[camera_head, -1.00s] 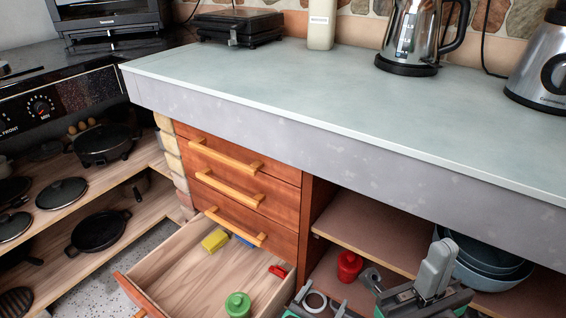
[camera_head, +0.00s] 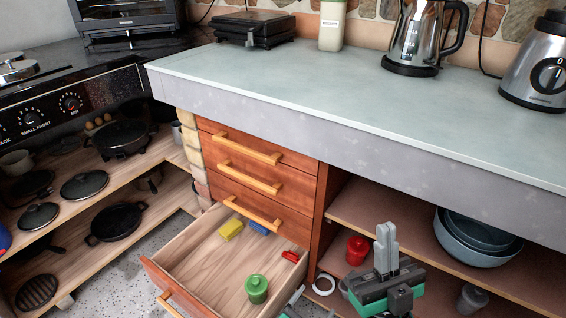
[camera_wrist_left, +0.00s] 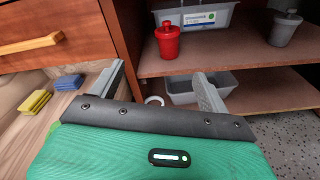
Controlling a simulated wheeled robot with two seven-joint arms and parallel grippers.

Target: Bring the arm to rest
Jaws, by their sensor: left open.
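My left gripper (camera_head: 312,303) is at the bottom edge of the head view, just right of the open drawer (camera_head: 207,250), and mostly cut off. In the left wrist view its two fingers (camera_wrist_left: 160,88) stand wide apart with nothing held between them. The open shelf lies beyond them. My right gripper (camera_head: 387,248) is in front of the open shelf, fingers pointing up. It is seen from the side, so its gap is unclear. No object shows in it.
The drawer holds a green lidded jar (camera_head: 257,289), a yellow sponge (camera_head: 231,230), a blue sponge (camera_head: 259,227) and a red item (camera_head: 290,256). A red jar (camera_head: 357,250) and bowls (camera_head: 470,245) stand on the shelves. The countertop (camera_head: 330,85) has clear room in front.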

